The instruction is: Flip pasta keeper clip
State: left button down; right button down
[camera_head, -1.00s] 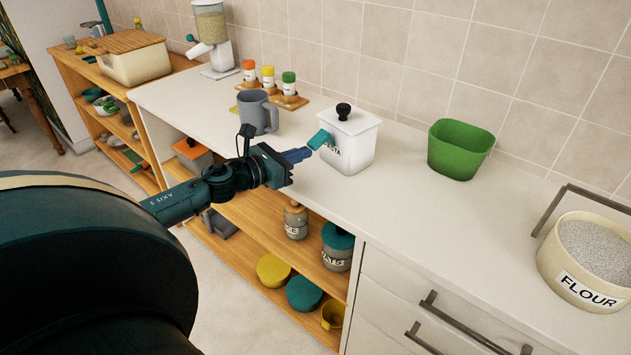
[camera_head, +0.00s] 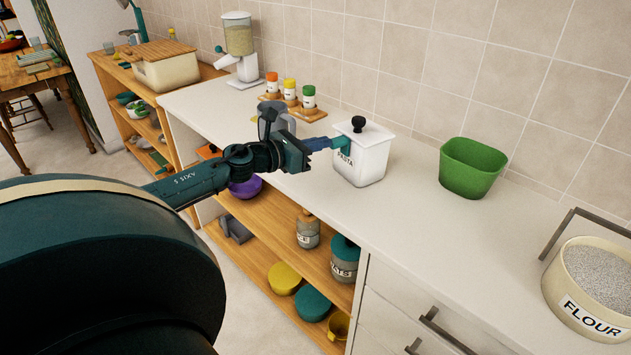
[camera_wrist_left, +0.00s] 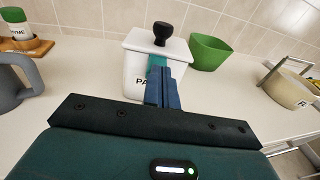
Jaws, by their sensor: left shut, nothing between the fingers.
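The white pasta keeper (camera_head: 368,166) stands upright on the counter, with a black knob on its lid and dark lettering on its front. Its teal clip (camera_head: 346,146) is at the upper front edge, lying close against the front face. My left gripper (camera_head: 335,143) is shut and empty, with its blue fingertips at the clip; I cannot tell whether they touch. In the left wrist view the shut fingers (camera_wrist_left: 162,80) point at the keeper (camera_wrist_left: 136,68), and they partly hide the teal clip (camera_wrist_left: 157,61) and the lettering. My right gripper is not in view.
A grey mug (camera_head: 271,118) stands behind my left wrist. Spice jars (camera_head: 290,90) stand on a wooden rack farther back. A green bowl (camera_head: 472,167) is right of the keeper, and a flour tub (camera_head: 592,285) is at far right. The counter between them is clear.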

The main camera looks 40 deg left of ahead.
pick_arm(q)
jog(key=shift+w+r, duration=0.2)
jog(key=shift+r, duration=0.05)
dwell(0.5)
